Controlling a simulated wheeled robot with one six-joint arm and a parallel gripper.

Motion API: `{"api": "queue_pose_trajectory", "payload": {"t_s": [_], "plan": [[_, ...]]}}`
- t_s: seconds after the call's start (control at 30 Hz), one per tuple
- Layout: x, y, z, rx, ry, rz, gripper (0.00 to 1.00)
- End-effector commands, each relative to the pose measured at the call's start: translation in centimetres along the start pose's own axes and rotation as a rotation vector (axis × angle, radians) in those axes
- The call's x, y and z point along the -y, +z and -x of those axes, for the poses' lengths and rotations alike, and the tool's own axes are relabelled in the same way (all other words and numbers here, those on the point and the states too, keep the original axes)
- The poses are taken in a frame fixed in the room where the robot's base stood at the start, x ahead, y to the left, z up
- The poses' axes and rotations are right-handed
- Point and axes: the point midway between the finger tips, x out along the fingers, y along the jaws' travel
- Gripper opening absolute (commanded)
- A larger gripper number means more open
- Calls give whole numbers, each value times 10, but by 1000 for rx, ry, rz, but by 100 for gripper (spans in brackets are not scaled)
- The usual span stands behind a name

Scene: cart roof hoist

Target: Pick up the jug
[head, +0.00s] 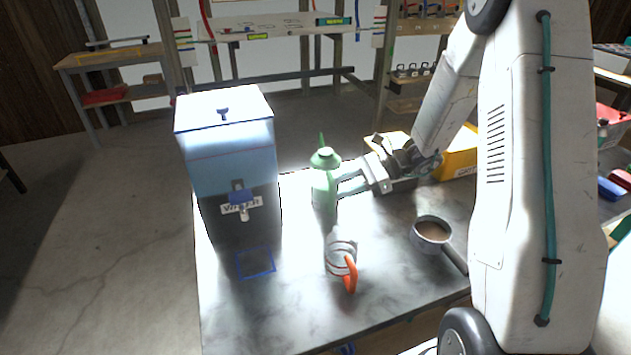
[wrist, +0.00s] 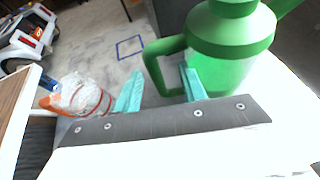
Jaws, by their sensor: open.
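A clear jug (head: 341,256) with an orange-red handle stands on the table below the middle of the head view. It also shows at the left of the wrist view (wrist: 82,97), outside my fingers and apart from them. A green can (head: 325,188) with a pointed spout stands farther back. In the wrist view the green can (wrist: 228,45) is close, with its handle loop towards my gripper. My gripper (head: 347,180) is open beside it. In the wrist view my teal fingers (wrist: 160,90) lie on either side of the handle's outer bar; contact is unclear.
A tall dispenser (head: 228,140) with a blue tank stands at the table's left, with a blue square outline (head: 256,262) in front. A pan (head: 432,230) with brown contents stands right of the jug. A yellow bin (head: 457,160) is behind my wrist. The table's front left is clear.

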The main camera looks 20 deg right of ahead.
Motion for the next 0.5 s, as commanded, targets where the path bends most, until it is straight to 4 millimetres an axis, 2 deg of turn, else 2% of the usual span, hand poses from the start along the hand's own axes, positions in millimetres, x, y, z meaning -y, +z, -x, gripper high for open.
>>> {"api": "queue_pose_trajectory", "payload": {"t_s": [0.1, 0.2, 0.47, 0.5], "plan": [[-3, 2, -23, 1, 10, 2, 42], [-3, 2, -34, 0, 11, 3, 42], [-3, 2, -34, -1, 7, 3, 42], [-3, 2, -34, -1, 7, 3, 33]]}}
